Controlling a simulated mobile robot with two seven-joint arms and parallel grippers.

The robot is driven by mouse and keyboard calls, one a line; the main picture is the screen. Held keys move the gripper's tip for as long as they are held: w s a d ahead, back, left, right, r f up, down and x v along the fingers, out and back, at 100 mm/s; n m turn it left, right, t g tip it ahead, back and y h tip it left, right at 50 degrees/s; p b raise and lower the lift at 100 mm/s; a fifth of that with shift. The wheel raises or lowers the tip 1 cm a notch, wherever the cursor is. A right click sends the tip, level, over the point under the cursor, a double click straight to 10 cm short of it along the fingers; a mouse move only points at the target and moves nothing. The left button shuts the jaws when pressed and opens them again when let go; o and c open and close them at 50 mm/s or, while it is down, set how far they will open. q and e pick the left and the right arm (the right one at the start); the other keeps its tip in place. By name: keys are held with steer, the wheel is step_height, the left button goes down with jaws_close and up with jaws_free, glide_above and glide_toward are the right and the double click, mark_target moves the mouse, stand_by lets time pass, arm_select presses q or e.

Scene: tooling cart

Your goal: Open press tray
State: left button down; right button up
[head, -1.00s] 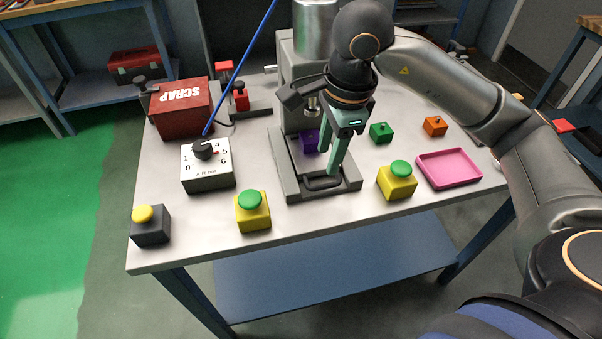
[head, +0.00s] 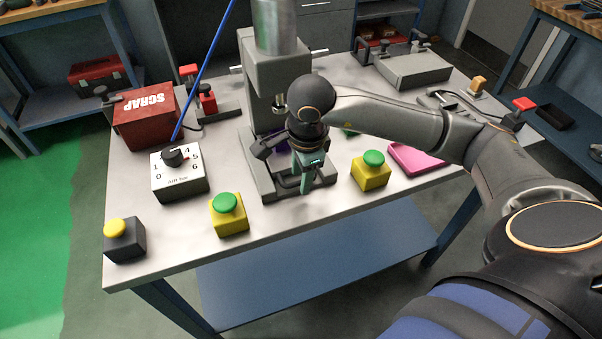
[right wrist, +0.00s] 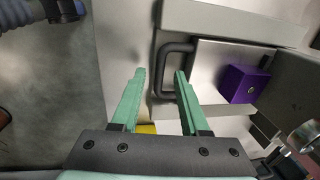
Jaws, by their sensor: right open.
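The press (head: 275,70) stands on the cart top. Its low grey tray (head: 262,183) lies at the base, partly hidden by my right gripper in the head view. The tray, with its dark C-shaped handle (right wrist: 158,72), also shows in the right wrist view (right wrist: 212,62). A purple cube (right wrist: 244,84) sits on the tray near the press. My right gripper (right wrist: 159,76) is open and empty, pointing down. In the right wrist view its two green fingers lie on either side of the handle's bar; contact cannot be told. My left gripper is not in view.
Yellow boxes with green buttons stand in front of the tray, left (head: 228,214) and right (head: 371,170). A dial box (head: 180,178), a red SCRAP bin (head: 146,118) and a grey box with a yellow button (head: 124,240) are left. A pink tray (head: 415,160) is right.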

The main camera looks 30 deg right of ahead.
jaws_close()
stand_by(0.4)
stand_by(1.1)
